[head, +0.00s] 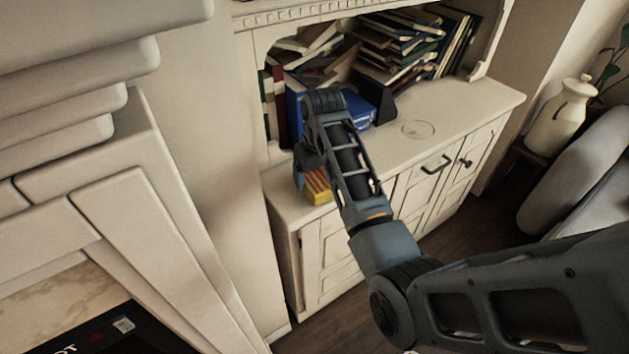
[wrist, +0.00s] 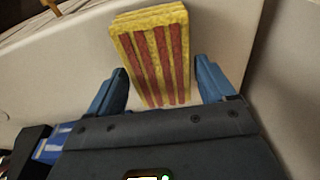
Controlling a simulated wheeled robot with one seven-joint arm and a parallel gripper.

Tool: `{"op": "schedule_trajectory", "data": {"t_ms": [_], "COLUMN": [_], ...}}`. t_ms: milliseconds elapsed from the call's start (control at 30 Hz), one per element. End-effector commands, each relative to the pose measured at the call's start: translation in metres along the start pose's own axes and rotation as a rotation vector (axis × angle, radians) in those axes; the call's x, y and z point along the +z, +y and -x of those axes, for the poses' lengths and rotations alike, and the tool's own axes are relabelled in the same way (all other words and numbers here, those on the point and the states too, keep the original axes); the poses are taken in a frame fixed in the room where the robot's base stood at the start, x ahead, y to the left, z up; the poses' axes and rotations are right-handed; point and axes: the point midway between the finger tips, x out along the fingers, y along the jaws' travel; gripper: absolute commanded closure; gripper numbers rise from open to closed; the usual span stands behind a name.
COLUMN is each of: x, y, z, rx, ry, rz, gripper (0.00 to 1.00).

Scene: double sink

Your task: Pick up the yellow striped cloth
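The yellow cloth with red stripes (head: 318,187) lies on the left end of the white cabinet top, partly hidden by my arm in the head view. In the wrist view the cloth (wrist: 152,58) looks like a thick folded block, and its near end lies between my two blue fingers. My gripper (wrist: 165,80) is open, with a finger on each side of the cloth. A gap shows between the cloth and each finger. In the head view my gripper (head: 303,172) is at the cloth's left side, mostly hidden behind my arm.
The white cabinet (head: 455,105) has shelves of leaning books (head: 400,45) behind my arm. A blue box (head: 357,118) lies near the arm. A cream jar (head: 561,118) stands at the right. A wall stands close on the left.

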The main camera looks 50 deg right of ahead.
Motion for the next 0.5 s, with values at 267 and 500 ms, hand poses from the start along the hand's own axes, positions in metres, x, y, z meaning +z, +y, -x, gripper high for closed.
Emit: {"op": "schedule_trajectory", "data": {"t_ms": [267,500], "x": [-0.0001,-0.0002], "y": [0.0,0.0], "z": [0.0002,0.0004], "rx": [0.0,0.0], "ry": [0.0,0.0], "rz": [0.0,0.0], "gripper": [0.44,0.58]}}
